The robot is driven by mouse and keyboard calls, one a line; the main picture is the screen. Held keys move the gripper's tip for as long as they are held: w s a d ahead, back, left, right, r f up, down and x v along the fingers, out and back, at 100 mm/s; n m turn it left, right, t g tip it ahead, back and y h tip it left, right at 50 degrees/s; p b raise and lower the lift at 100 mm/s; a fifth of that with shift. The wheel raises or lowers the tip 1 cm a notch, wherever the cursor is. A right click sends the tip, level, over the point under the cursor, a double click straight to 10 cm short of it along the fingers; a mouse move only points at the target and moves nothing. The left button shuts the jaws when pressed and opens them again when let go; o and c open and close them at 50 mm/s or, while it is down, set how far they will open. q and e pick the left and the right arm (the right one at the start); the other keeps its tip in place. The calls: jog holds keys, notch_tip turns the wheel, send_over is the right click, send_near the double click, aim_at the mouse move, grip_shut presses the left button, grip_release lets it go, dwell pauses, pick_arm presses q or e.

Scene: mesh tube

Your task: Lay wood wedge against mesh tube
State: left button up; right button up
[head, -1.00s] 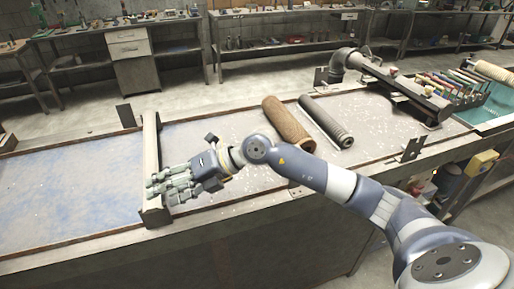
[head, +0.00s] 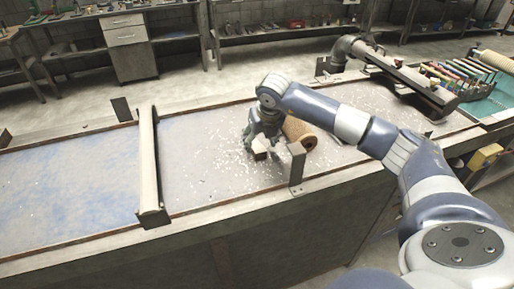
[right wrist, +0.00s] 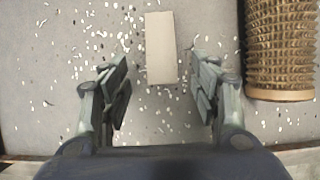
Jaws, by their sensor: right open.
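The wood wedge (right wrist: 160,48) is a pale, flat-looking block lying on the speckled bench top. In the head view only a small pale part of it (head: 260,153) shows under my right gripper. The mesh tube (right wrist: 280,48) is brown and studded and lies to the right of the wedge, with a clear gap between them. My left gripper is out of view.
A raised divider bar (head: 151,165) crosses the bench to the left. A metal bracket (head: 297,165) stands at the front edge near my gripper. A dark pipe fixture (head: 400,78) and a rack of tools (head: 465,75) are at the right. The bench left of the wedge is clear.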

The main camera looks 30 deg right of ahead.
aim_at(257, 146)
jog(key=shift+w+d+f+p, duration=0.15)
jog(key=shift+w+f+p, duration=0.2)
jog(key=shift+f+p, duration=0.15)
jog(key=x, duration=0.1)
jog(key=p+x, duration=0.1)
jog(key=x, duration=0.1)
jog(key=shift+w+d+r, duration=0.1)
jog(key=shift+w, duration=0.15)
jog(key=shift+w+f, duration=0.2)
jog(key=shift+f, duration=0.3)
jog(key=c, duration=1.2)
jog(key=shift+d+r, duration=0.1)
jog(key=shift+r, duration=0.05)
jog(key=shift+c, duration=0.2)
